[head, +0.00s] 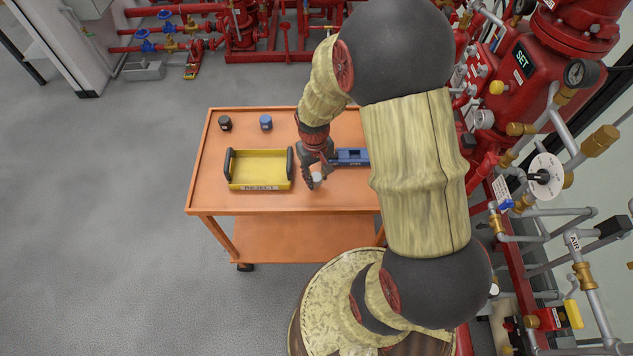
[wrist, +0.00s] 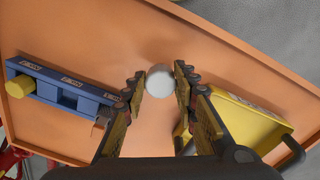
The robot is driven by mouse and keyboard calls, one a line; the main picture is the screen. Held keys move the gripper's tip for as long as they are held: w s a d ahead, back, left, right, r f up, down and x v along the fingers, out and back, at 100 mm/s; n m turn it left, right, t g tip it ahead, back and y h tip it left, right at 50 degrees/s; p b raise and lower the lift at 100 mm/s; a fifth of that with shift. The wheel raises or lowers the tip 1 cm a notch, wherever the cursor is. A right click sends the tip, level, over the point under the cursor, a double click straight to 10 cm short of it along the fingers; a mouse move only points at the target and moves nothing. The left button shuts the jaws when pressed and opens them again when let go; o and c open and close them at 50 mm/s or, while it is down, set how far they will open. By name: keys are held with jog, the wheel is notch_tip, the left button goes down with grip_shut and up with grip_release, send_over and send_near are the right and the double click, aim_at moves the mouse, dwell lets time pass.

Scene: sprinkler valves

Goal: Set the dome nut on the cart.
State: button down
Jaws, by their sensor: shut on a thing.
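The dome nut (head: 317,177) is a small whitish, rounded piece. In the wrist view the dome nut (wrist: 160,81) shows as a pale round top between the fingertips. My gripper (head: 313,182) is shut on it, with one finger on each side in the wrist view (wrist: 160,88). The orange cart (head: 240,208) lies under the gripper, and its top also fills much of the wrist view (wrist: 200,40). The nut is over the front middle of the cart top, right of the yellow tray. I cannot tell whether its underside touches the cart.
A yellow tray (head: 258,185) marked REJECT, with black handles, sits left of my gripper. A blue holder (head: 352,157) lies just right. A black piece (head: 225,123) and a blue piece (head: 265,122) stand at the back. Red pipework (head: 490,150) rises on the right.

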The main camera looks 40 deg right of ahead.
aim_at(316, 178)
jog(key=shift+f+b, duration=0.45)
jog(key=shift+f, duration=1.1)
jog(key=shift+f, duration=0.15)
jog(key=c, duration=1.4)
grip_release()
